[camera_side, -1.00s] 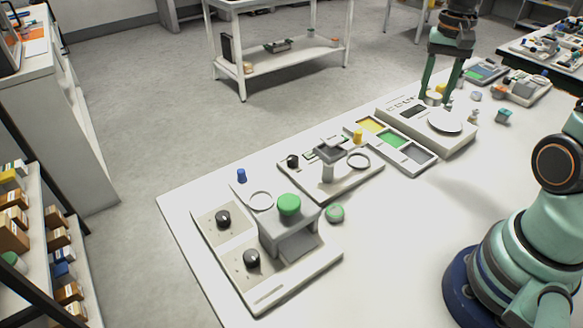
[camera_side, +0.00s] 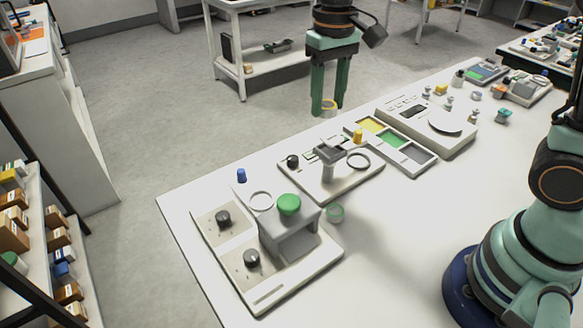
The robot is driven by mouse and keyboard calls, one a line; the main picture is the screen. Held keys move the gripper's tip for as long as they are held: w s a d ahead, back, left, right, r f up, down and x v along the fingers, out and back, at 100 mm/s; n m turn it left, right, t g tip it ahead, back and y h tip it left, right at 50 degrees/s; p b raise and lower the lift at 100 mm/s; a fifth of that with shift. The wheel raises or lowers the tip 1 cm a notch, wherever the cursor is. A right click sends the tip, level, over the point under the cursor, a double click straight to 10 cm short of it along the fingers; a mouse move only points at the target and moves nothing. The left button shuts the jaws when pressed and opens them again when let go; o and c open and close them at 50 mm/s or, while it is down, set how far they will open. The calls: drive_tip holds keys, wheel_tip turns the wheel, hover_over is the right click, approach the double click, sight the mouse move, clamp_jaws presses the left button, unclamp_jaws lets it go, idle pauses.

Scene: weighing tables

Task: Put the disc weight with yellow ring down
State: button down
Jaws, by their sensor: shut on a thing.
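The disc weight with yellow ring (camera_side: 329,104) is low between the fingertips of my gripper (camera_side: 328,107). My gripper is shut on it and holds it in the air. In the picture they are above and left of the three-part tray (camera_side: 432,158), which has yellow, green and grey compartments. The weight shows small, and the fingers hide part of it. The weighing scale (camera_side: 466,137) with a round pale pan stands to the right of the tray.
A larger unit with a green button (camera_side: 289,204) stands at the front left. Small metal weights (camera_side: 473,117) stand around the scale.

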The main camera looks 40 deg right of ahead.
drive_tip(key=w+a+r+m, duration=0.1)
drive_tip(key=a+r, duration=0.1)
drive_tip(key=a, duration=0.5)
drive_tip(key=w+a+r, duration=0.1)
drive_tip(key=w+a, duration=0.1)
drive_tip(key=a, duration=0.4)
hover_over(261, 202)
wheel_tip(261, 202, down, 20)
drive_tip(key=shift+r, duration=0.2)
drive_tip(key=shift+s+f, duration=0.1)
drive_tip(key=shift+f, duration=0.05)
drive_tip(key=shift+f, duration=0.3)
drive_tip(key=shift+f, duration=0.15)
